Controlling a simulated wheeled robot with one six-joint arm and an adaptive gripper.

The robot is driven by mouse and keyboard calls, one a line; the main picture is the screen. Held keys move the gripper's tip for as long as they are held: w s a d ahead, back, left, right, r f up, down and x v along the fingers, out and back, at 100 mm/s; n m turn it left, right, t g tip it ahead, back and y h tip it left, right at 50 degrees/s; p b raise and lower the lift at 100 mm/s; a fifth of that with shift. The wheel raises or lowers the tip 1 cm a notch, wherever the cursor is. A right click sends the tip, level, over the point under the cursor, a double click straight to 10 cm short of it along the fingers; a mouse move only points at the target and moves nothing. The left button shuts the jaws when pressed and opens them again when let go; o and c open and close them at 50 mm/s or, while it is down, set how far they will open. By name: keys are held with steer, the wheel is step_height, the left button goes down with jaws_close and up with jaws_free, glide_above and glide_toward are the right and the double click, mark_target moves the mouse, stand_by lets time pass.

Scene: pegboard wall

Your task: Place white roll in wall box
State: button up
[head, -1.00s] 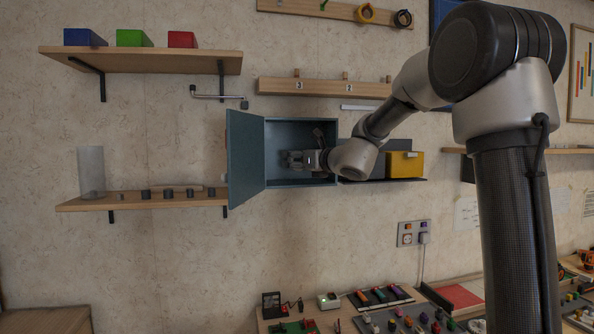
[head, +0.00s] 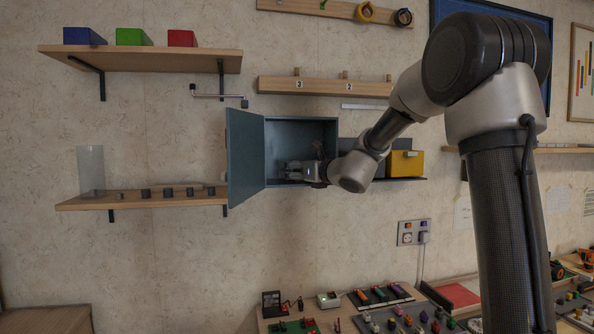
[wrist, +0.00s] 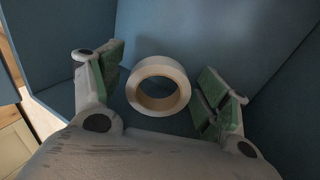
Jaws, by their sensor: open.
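The blue wall box (head: 302,130) hangs on the wall with its door (head: 246,160) swung open to the left. My gripper (head: 293,170) is inside the box, near its floor. In the wrist view my gripper (wrist: 165,88) is open, with one green-padded finger on each side of the white roll (wrist: 158,66). The roll lies inside the box, and there is a visible gap between it and both fingers. In the head view I cannot make out the roll behind the gripper and arm.
The open door stands close to the left of my gripper. A yellow box (head: 405,163) sits on a dark shelf to the right. A wooden shelf (head: 140,200) on the left holds a clear cylinder (head: 91,170) and several small dark pieces.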

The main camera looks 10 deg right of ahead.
steer(key=shift+r, duration=0.15)
steer(key=f+v, duration=0.1)
steer(key=v, duration=1.1)
steer(key=s+a+f+n+g, duration=0.2)
steer(key=s+f+n+g, duration=0.1)
steer(key=s+n, duration=0.35)
steer(key=s+a+f+n+g+y, duration=0.1)
steer(key=s+f+n+g, duration=0.15)
steer(key=s+n, duration=0.35)
steer(key=s+a+f+n+g, duration=0.25)
steer(key=s+f+n, duration=0.2)
steer(key=s, duration=0.25)
steer(key=s+d+f+n+g+h, duration=0.2)
steer(key=s+d+n+h, duration=0.2)
steer(key=s+d+n, duration=0.3)
steer(key=s+d+f+n+g+h, duration=0.1)
steer(key=s+d+f+n+h, duration=0.2)
steer(key=s+d+n, duration=0.4)
steer(key=shift+s+d+f+n+g+h, duration=0.15)
steer(key=shift+s+d+n+g+h, duration=0.2)
steer(key=shift+s+d, duration=0.35)
